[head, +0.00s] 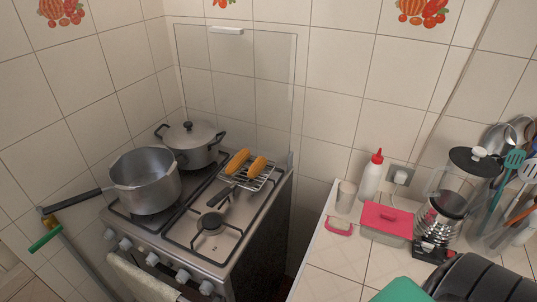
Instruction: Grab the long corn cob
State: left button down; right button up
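Two orange-yellow corn cobs lie side by side on a small wire grill rack (246,177) at the back right of the stove. The left corn cob (237,161) looks longer than the right corn cob (257,165). The rack has a dark handle pointing to the front left. Neither of my grippers shows in the head view.
A large open pot (146,182) with a long dark handle and a lidded pot (190,143) stand on the stove (215,250) left of the rack. A gap separates the stove from the tiled counter (335,258), which holds a red-capped bottle (370,177), a pink-lidded container (387,221) and a blender (442,215).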

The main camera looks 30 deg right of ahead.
aim_at(243, 156)
jog(key=z, duration=0.8)
jog(key=i+j, duration=0.2)
jog(key=j, duration=0.15)
jog(key=i+j+z, duration=0.1)
jog(key=i+j, duration=0.3)
jog(key=j, duration=0.25)
jog(key=i+j, duration=0.15)
jog(key=j, duration=0.2)
jog(key=i+z, duration=0.05)
